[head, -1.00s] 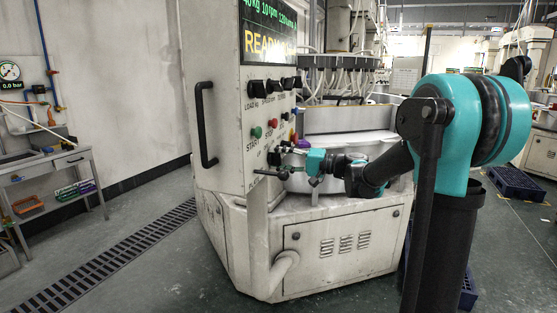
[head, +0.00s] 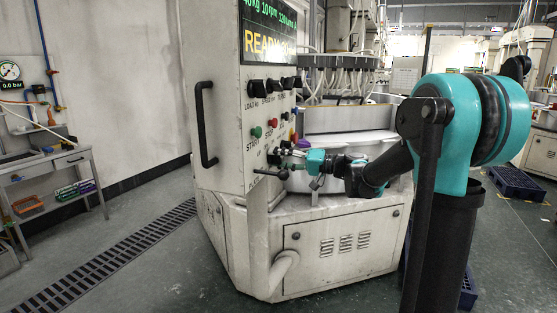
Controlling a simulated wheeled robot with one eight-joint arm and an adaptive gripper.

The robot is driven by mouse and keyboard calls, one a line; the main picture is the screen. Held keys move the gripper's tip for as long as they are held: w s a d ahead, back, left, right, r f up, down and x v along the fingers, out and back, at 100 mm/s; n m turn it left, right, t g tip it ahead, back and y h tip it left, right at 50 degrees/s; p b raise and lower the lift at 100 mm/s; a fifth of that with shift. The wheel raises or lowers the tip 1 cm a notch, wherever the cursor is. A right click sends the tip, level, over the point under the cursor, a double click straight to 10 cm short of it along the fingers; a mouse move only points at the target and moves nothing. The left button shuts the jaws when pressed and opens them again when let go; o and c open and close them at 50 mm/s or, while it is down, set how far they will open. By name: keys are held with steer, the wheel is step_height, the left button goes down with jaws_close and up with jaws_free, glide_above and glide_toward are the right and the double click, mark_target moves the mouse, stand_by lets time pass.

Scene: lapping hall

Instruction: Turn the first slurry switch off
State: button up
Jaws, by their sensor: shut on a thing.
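The lapping machine's control panel (head: 228,120) fills the middle of the head view, with a lit green display (head: 268,32) at its top. Black knobs, a green START button (head: 256,132) and a red STOP button (head: 274,123) sit below the display. My gripper (head: 284,161) is at the lower right part of the panel, closed on a small switch part there. The first slurry switch is largely hidden by the gripper, and its position cannot be told. A dark lever-like piece (head: 266,173) sticks out to the left just below the fingers.
A vertical black handle (head: 204,125) stands out from the panel's left side. The machine's wide base (head: 338,247) juts out below. A grey workbench (head: 60,175) with small bins stands at the left. The floor between is open, with a drain grate (head: 115,260).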

steer(key=o, duration=1.2)
steer(key=shift+d, duration=0.1)
steer(key=v, duration=1.2)
steer(key=shift+s+f, duration=0.1)
